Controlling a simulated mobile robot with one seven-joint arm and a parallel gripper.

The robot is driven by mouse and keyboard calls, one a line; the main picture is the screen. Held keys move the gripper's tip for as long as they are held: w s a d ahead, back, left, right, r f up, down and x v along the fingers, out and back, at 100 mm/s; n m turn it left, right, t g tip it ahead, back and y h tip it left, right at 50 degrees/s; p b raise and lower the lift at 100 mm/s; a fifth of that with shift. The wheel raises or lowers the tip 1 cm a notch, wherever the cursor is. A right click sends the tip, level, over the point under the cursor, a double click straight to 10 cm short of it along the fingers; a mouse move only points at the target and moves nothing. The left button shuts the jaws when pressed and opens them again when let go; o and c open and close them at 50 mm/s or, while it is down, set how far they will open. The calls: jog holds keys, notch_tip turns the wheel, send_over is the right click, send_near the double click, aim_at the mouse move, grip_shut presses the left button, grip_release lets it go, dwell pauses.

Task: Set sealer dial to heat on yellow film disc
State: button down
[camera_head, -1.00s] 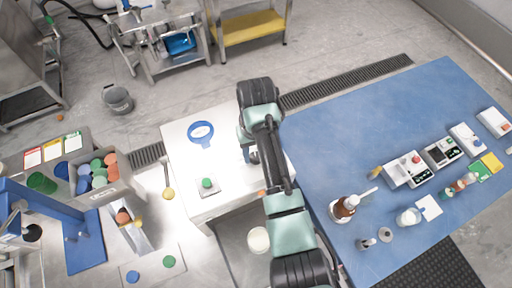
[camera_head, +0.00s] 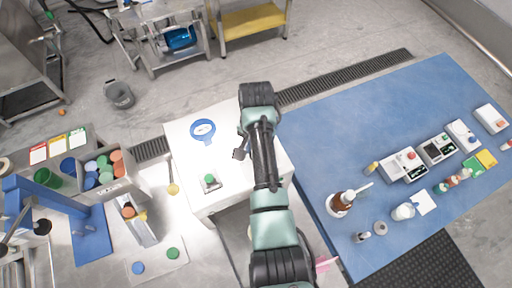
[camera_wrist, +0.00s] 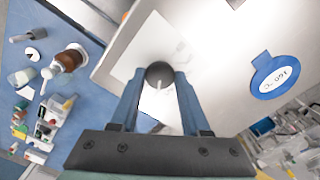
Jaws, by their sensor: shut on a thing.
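My gripper (camera_wrist: 160,82) is shut on a dark round dial (camera_wrist: 158,71) with a pale pointer mark, above a white panel. My fingers hide part of the dial. In the head view my gripper (camera_head: 241,153) is over the box's right part and the dial cannot be made out. I cannot identify the yellow film disc for sure.
A blue table (camera_head: 340,125) at right holds a brown bottle (camera_head: 342,200) and several small devices (camera_head: 403,165). At left are a bin of coloured discs (camera_head: 105,168), a yellow-ended spoon (camera_head: 173,188) and a blue stand (camera_head: 88,235). A pink piece (camera_head: 325,264) shows beside my arm.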

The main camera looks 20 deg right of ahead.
jog(key=shift+w+d+r+m, duration=0.1)
jog(key=shift+r+m, duration=0.05)
jog(key=shift+m, duration=0.35)
jog(key=shift+c, duration=1.9)
grip_release()
